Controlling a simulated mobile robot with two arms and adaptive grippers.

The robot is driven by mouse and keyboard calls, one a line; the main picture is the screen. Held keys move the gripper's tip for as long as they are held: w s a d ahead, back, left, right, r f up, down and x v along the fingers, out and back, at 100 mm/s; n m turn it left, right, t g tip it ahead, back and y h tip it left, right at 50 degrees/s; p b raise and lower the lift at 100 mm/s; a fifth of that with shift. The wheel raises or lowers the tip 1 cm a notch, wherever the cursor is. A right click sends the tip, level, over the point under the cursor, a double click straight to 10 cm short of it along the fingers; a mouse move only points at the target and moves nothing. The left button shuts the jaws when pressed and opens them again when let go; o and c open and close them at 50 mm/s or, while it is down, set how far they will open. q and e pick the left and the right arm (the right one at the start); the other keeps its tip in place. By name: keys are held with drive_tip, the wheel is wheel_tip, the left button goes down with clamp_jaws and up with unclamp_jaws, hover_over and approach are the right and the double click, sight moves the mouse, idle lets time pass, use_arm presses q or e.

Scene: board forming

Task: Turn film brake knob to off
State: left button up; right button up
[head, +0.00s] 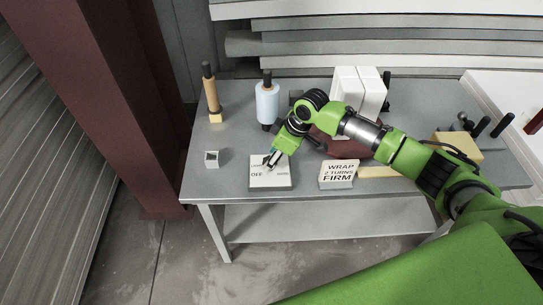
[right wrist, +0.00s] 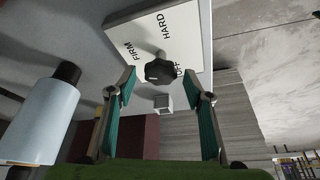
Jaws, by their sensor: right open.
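The film brake knob (right wrist: 160,72) is black and lobed. It sits on a white plate (right wrist: 190,38) marked FIRM, HARD and OFF. I cannot tell for sure which mark the knob points to. In the head view the plate (head: 271,185) lies at the table's front edge, with OFF on its left; the gripper hides the knob there. My right gripper (head: 270,160) is over the plate, pointing down. In the right wrist view my right gripper (right wrist: 163,90) is open and empty, its fingers on either side of the knob, with visible gaps. My left gripper is not in view.
A blue film roll (head: 267,103) stands behind the plate, and a tan roll (head: 213,100) further left. A small grey cube (head: 211,158) is left of the plate. A "WRAP 2 TURNS FIRM" block (head: 338,176) is to the right. White boards (head: 358,92) stand behind.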

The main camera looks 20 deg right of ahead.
drive_tip(key=shift+f, duration=0.15)
drive_tip(key=c, duration=1.1)
